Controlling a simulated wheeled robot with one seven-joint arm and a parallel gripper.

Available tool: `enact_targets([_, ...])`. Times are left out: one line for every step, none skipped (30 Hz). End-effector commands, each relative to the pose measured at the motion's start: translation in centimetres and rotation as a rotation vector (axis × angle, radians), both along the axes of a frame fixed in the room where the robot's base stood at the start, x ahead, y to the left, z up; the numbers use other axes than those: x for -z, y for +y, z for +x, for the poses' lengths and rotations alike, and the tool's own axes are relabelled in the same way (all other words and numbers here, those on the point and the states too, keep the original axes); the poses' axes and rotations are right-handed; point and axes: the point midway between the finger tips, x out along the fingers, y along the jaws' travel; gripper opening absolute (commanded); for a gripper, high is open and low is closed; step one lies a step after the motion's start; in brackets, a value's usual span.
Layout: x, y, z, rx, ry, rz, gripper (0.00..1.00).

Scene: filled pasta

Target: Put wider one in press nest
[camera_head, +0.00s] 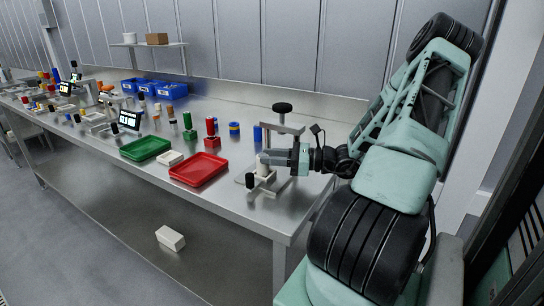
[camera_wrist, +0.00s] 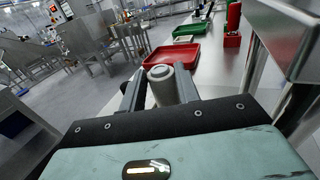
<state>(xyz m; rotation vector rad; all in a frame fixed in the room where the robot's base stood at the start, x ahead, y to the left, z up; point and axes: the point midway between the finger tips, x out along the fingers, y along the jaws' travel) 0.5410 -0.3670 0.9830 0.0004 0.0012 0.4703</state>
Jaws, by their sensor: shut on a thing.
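My gripper (camera_head: 268,157) is at the press (camera_head: 283,128) near the right end of the steel bench. In the wrist view my gripper (camera_wrist: 160,92) is shut on a pale grey cylinder (camera_wrist: 162,86). The cylinder is upright, with a narrower round top, one finger on each side. In the head view the pale cylinder (camera_head: 263,167) shows at the fingertips, low in front of the press frame. Its lower end is close to the press base; I cannot tell whether it is seated in the nest. A black knob tops the press.
A red tray (camera_head: 199,169) and a green tray (camera_head: 145,149) lie left of the press. A red piece (camera_head: 212,133), a blue cylinder (camera_head: 257,133) and several coloured parts stand behind. Blue bins (camera_head: 172,91) are at the back. A white block (camera_head: 170,238) is below the bench.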

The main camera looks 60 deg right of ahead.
Motion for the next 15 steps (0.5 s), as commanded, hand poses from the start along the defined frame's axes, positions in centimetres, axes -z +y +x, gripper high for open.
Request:
enact_targets([0.18,0.02,0.01,0.0,0.0,0.001,0.06])
enact_targets([0.23,0.01,0.0,0.0,0.0,0.001,0.35])
enact_targets([0.18,0.01,0.0,0.0,0.0,0.001,0.46])
enact_targets([0.18,0.01,0.0,0.0,0.0,0.0,0.54])
enact_targets([0.18,0.01,0.0,0.0,0.0,0.0,0.54])
enact_targets([0.17,0.01,0.0,0.0,0.0,0.0,0.54])
enact_targets([0.17,0.01,0.0,0.0,0.0,0.0,0.54])
enact_targets([0.17,0.01,0.0,0.0,0.0,0.0,0.54])
enact_targets([0.17,0.0,-0.01,0.0,0.0,0.0,0.54])
enact_targets([0.16,0.0,-0.01,0.0,0.0,0.0,0.54])
enact_targets([0.16,0.0,-0.01,0.0,0.0,0.0,0.54])
enact_targets([0.12,0.0,-0.01,0.0,0.0,0.0,0.54])
enact_targets([0.05,0.0,-0.01,0.0,0.0,-0.001,0.54])
enact_targets([-0.09,-0.01,-0.02,0.0,0.0,-0.001,0.54])
enact_targets([-0.37,-0.02,-0.01,0.0,-0.001,-0.002,0.54])
